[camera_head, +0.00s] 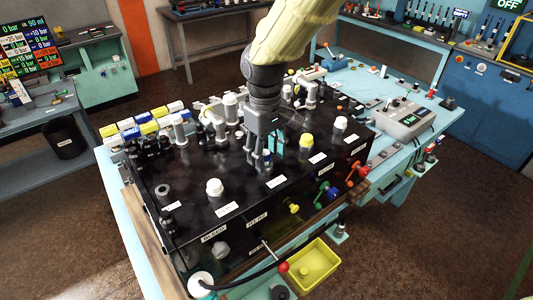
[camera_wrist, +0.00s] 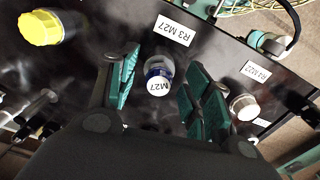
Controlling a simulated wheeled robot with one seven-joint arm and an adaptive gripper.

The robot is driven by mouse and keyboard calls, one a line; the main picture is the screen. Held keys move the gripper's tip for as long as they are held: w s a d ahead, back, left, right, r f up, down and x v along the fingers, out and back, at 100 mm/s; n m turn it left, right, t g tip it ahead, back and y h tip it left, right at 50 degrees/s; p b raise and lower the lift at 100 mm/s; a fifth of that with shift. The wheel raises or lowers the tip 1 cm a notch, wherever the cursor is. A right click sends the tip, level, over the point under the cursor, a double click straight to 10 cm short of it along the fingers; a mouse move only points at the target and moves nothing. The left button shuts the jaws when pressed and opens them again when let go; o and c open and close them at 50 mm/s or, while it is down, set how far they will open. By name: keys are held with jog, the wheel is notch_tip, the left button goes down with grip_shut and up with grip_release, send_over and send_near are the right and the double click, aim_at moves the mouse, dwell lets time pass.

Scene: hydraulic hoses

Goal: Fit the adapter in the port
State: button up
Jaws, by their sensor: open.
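The adapter (camera_wrist: 158,78), a clear-grey cylinder with a blue band and a white top marked M27, stands on the black block beside the label "R3 M27" (camera_wrist: 174,30). It seems to sit at the port there; the port itself is hidden under it, so I cannot tell how deep it sits. My gripper (camera_wrist: 160,92) is open, with its teal-padded fingers on either side of the adapter and visible gaps to it. In the head view my gripper (camera_head: 266,158) points down over the middle of the block's top.
The black block (camera_head: 240,195) carries several fittings. A yellow-capped one (camera_wrist: 48,28) and a white-capped one (camera_wrist: 245,106) stand either side of my gripper. A yellow tray (camera_head: 312,262) lies in front, and a grey meter box (camera_head: 402,118) sits on the right of the bench.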

aim_at(266, 154)
notch_tip(266, 154, up, 11)
jog(key=shift+s+r, duration=0.15)
dwell(0.4)
